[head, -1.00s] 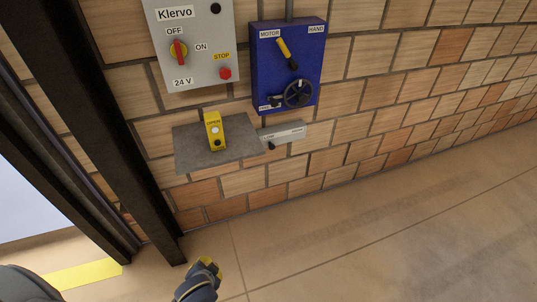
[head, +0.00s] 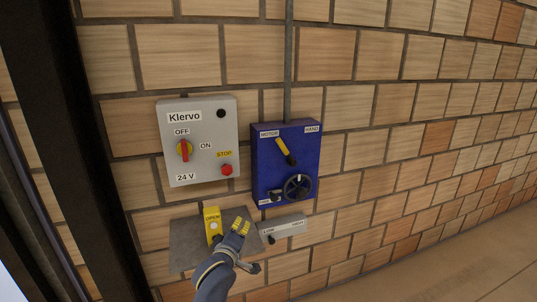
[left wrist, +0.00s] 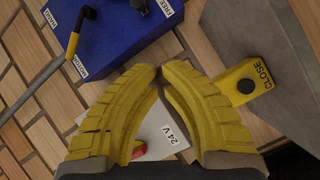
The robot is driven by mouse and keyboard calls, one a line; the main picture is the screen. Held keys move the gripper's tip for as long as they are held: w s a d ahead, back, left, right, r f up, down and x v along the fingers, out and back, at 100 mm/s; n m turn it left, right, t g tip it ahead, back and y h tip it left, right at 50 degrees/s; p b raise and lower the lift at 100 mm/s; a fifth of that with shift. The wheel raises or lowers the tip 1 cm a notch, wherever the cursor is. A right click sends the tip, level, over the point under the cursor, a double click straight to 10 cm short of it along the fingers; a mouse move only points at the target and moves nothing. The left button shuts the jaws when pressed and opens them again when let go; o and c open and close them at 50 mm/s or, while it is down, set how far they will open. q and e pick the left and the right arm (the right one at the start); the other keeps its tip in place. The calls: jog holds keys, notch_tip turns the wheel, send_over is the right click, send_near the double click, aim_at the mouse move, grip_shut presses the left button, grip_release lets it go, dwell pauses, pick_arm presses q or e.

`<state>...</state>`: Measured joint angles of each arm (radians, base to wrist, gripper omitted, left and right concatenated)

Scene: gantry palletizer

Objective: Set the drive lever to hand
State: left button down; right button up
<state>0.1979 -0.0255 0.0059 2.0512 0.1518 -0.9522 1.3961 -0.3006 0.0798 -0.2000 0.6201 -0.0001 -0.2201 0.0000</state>
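The blue drive box (head: 265,170) hangs on the brick wall and carries a yellow-handled lever (head: 282,148). The lever slants up and left from its black hub, toward the MOTOR label (head: 269,133); the HAND label (head: 312,129) is at the top right. In the left wrist view the lever (left wrist: 72,45) shows at the upper left, beyond my fingers. My left gripper (head: 241,226) is below and left of the box, apart from the lever. Its yellow fingertips (left wrist: 160,72) look together with nothing held between them. My right gripper is out of view.
A black handwheel (head: 298,187) sits low on the box. Left of it hangs the grey Klervo panel (head: 199,112). The wall right of the box is clear.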

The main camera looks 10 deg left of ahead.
aim_at(286, 152)
pick_arm(q)
jog(key=w+d+r+n+t, duration=0.1)
jog(key=w+r+n, duration=0.3)
jog(key=r, duration=0.4)
jog(key=w+r+n+t, duration=0.2)
jog(key=w+r+n, duration=0.2)
jog(key=r, duration=0.4)
jog(key=shift+w+d+r+t+h, duration=0.35)
jog(key=shift+w+r+t+h, duration=0.05)
jog(key=shift+w, duration=0.15)
jog(key=shift+w, duration=0.1)
jog(key=w, duration=0.3)
jog(key=w+r, duration=0.1)
jog(key=w, duration=0.2)
jog(key=w+r, duration=0.1)
jog(key=w, duration=0.2)
jog(key=shift+w+a, duration=0.1)
jog(key=shift+w, duration=0.15)
jog(key=shift+w+d+r, duration=0.3)
jog(key=shift+w+d, duration=0.4)
jog(key=shift+w+d+r, duration=0.3)
jog(key=shift+w+d, duration=0.35)
jog(key=shift+r, duration=0.1)
